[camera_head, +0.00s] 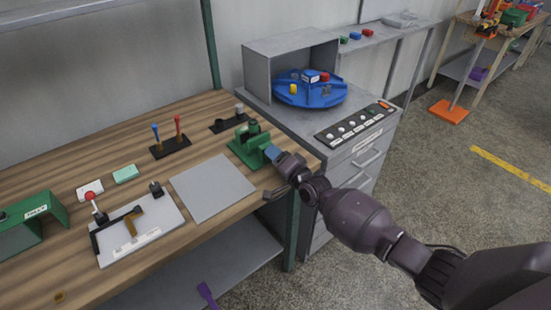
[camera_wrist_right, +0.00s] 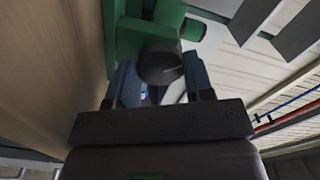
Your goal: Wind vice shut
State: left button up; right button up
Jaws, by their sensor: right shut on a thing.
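The green vice (camera_head: 246,143) stands at the right end of the wooden bench, near its front corner. My right gripper (camera_head: 273,154) reaches it from the right, with blue finger pads at the vice's front end. In the right wrist view the vice (camera_wrist_right: 150,32) is at the top, with a dark round screw end (camera_wrist_right: 160,64) pointing at my gripper (camera_wrist_right: 162,84). My fingers are on both sides of this end and shut on it. The vice's jaw gap is not clear in either view. My left gripper is not in view.
A grey plate (camera_head: 212,187) lies left of the vice, and a black block (camera_head: 231,123) is behind it. A toggle clamp on a white board (camera_head: 137,230) is further left. A grey cabinet (camera_head: 357,125) with a blue turntable (camera_head: 309,92) stands close on the right.

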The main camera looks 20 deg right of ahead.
jog(key=shift+f+m+b, duration=0.1)
jog(key=shift+m+b, duration=0.2)
jog(key=shift+m, duration=0.5)
jog(key=o, duration=0.9)
jog(key=shift+s, duration=0.1)
jog(key=v, duration=1)
jog(key=shift+s+d+p, duration=0.15)
jog(key=shift+s+p, duration=0.15)
jog(key=shift+p, duration=0.1)
